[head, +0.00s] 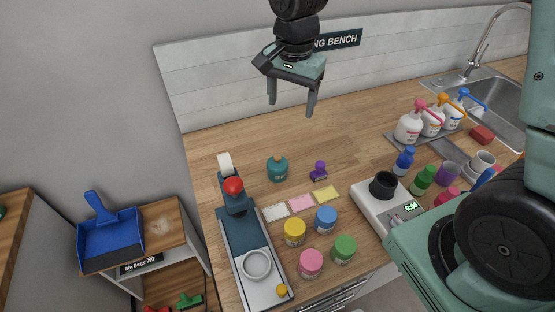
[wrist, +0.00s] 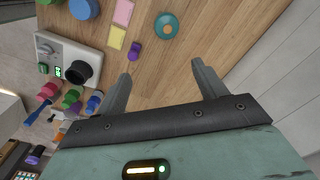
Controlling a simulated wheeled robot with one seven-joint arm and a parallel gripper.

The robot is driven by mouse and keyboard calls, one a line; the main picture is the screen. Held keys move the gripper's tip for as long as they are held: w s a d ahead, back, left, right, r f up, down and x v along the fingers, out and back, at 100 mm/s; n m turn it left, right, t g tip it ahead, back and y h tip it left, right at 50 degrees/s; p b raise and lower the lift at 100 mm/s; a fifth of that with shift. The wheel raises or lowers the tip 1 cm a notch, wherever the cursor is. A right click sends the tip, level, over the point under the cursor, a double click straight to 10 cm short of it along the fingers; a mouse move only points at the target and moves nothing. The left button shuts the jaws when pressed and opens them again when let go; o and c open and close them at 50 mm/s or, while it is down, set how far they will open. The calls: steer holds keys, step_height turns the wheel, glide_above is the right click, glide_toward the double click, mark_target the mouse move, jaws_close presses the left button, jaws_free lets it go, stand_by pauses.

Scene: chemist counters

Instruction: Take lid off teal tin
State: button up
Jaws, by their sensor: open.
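The teal tin (head: 277,171) stands on the wooden counter, behind the coloured cards, with a small knob on top. In the wrist view the tin (wrist: 158,27) shows from above as a teal round with a paler centre, near the top edge. The seam between lid and body is too small to make out. My gripper (head: 291,108) is open and empty, well above the counter behind the tin. In the wrist view the fingers of my gripper (wrist: 161,72) are spread wide, with only bare counter between them.
A purple stamp-like object (head: 319,172) stands right of the tin. A dark blue device with a red knob (head: 233,186) stands to its left. Yellow (head: 294,232), blue, pink and green tins stand in front. A scale (head: 369,209) with a black cup is at right.

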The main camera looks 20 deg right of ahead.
steer(key=w+a+m, duration=0.2)
steer(key=p, duration=0.4)
glide_above(277, 157)
steer(key=shift+m+g, duration=0.3)
steer(key=f, duration=1.2)
steer(key=shift+w+a+f, duration=0.1)
steer(key=shift+a+f, duration=0.1)
steer(key=shift+d+f+p, duration=0.1)
steer(key=shift+f+p, duration=0.3)
steer(key=shift+f, duration=0.1)
steer(key=shift+d+f+p, duration=0.15)
steer(key=shift+f+p, duration=0.75)
steer(key=shift+f, duration=1.25)
steer(key=shift+c, duration=0.3)
steer(key=c, duration=1)
steer(key=shift+c, duration=0.3)
